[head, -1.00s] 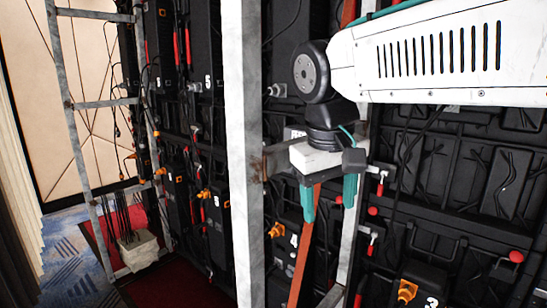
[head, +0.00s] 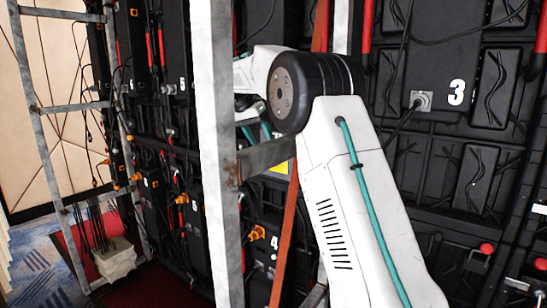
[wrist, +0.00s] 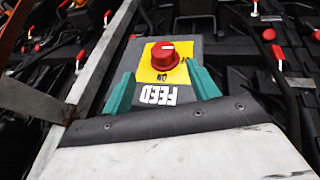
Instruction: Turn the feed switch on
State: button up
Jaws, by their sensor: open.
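The feed switch is a red round knob (wrist: 163,57) on a yellow plate, with a white mark on its face. It sits on a grey box (wrist: 213,48) with FEED in white letters, upside down in the wrist view. An ON label shows below the knob. My gripper (wrist: 160,70) is open, its two teal fingers on either side of the plate's lower part, with the knob just beyond the tips. I cannot tell whether they touch the box. In the head view, the upright post and my arm mostly hide the gripper; a yellow patch (head: 281,167) shows beside the post.
A grey metal upright (head: 217,120) with a cross bracket (head: 268,157) stands close to my arm. An orange strap (head: 285,235) hangs behind it. Black wall panels (head: 470,180) with cables and red handles fill the right. A ladder and a pale cable bin (head: 115,260) stand left.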

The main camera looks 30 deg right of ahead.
jog(key=x, duration=0.8)
jog(key=shift+w+f, duration=0.15)
jog(key=shift+w, duration=0.1)
jog(key=c, duration=1)
